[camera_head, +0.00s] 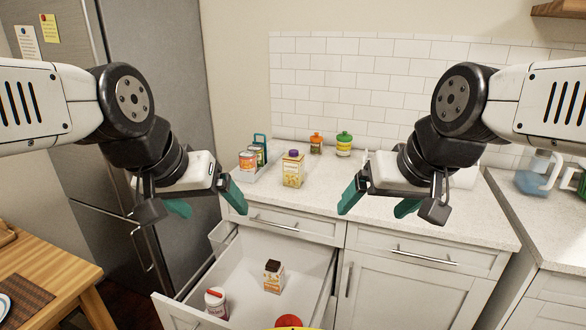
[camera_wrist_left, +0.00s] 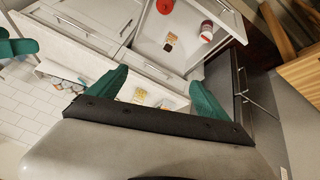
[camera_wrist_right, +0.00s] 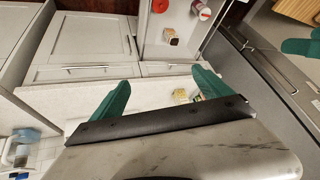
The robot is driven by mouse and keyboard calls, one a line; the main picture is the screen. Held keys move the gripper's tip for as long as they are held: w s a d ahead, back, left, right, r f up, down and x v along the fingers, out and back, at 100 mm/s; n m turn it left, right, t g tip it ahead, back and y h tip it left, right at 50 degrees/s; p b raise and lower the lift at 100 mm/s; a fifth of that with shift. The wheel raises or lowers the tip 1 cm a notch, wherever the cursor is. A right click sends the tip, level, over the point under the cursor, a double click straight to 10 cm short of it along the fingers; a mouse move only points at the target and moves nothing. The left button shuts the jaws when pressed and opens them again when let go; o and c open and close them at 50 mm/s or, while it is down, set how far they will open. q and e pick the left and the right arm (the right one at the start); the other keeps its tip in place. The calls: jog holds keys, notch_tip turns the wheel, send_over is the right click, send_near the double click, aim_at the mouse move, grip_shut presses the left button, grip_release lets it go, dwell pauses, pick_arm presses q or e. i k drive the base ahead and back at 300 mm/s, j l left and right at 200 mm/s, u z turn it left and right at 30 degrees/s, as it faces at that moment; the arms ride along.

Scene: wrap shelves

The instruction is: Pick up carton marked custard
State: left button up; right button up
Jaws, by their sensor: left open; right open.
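A yellow and white carton (camera_head: 293,170) with a purple cap stands upright on the counter; it also shows in the left wrist view (camera_wrist_left: 140,96) and the right wrist view (camera_wrist_right: 180,95). A smaller white and orange carton (camera_head: 273,278) with a dark brown cap stands in the open drawer; it also shows in the left wrist view (camera_wrist_left: 170,43) and the right wrist view (camera_wrist_right: 170,37). I cannot read which is marked custard. My left gripper (camera_head: 209,205) is open and empty, left of the counter carton. My right gripper (camera_head: 377,204) is open and empty, right of it.
The pulled-out drawer (camera_head: 235,265) also holds a red-lidded jar (camera_head: 216,302) and a red round item (camera_head: 288,321). A caddy (camera_head: 256,171) with cans stands left on the counter. Orange-capped (camera_head: 316,143) and green-capped (camera_head: 344,144) jars stand behind. A wooden table (camera_head: 50,265) is at left.

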aim_at(293, 167)
jog(key=k, duration=0.45)
jog(key=k+u, duration=0.5)
jog(key=k+j+u, duration=0.25)
jog(key=u, duration=0.2)
jog(key=i+l+u, duration=0.25)
jog(key=l, duration=0.2)
jog(key=l+u, duration=0.25)
jog(key=l, duration=0.15)
jog(key=l+u, duration=0.25)
jog(key=l, duration=0.8)
jog(key=i+l, duration=0.15)
jog(key=l, duration=1.05)
jog(key=i, duration=0.05)
